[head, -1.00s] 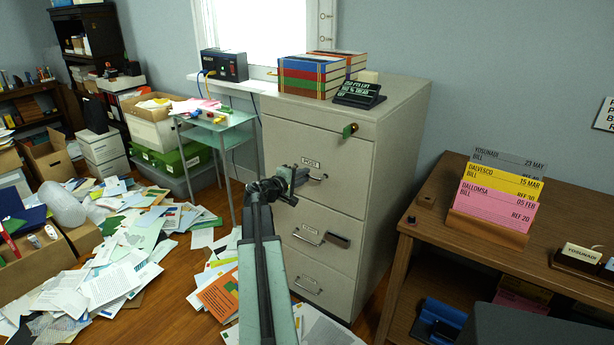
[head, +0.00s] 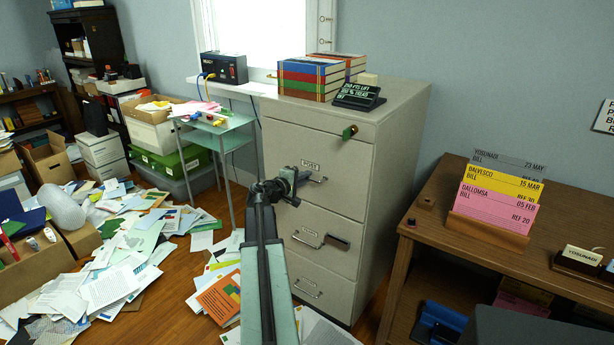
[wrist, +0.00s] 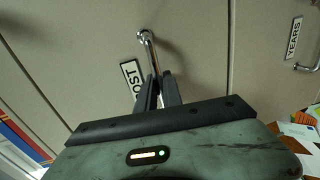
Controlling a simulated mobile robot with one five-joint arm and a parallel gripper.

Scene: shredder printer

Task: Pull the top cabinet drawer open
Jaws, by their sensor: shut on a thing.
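The grey filing cabinet (head: 392,165) stands against the wall with its drawers stacked. The top drawer (head: 325,140) bears a "POST" label (head: 311,164) and looks flush with the cabinet front. Its metal handle (head: 319,180) also shows in the wrist view (wrist: 147,42). My gripper (head: 300,178) is at this handle, just below the label. In the wrist view my gripper (wrist: 158,82) is shut on the lower part of the handle bar, and its fingers partly cover the label and the bar's end.
Books (head: 309,80) and a black sign (head: 359,97) stand on the cabinet. A wooden desk (head: 435,225) is to the right. Papers (head: 110,285) cover the floor to the left.

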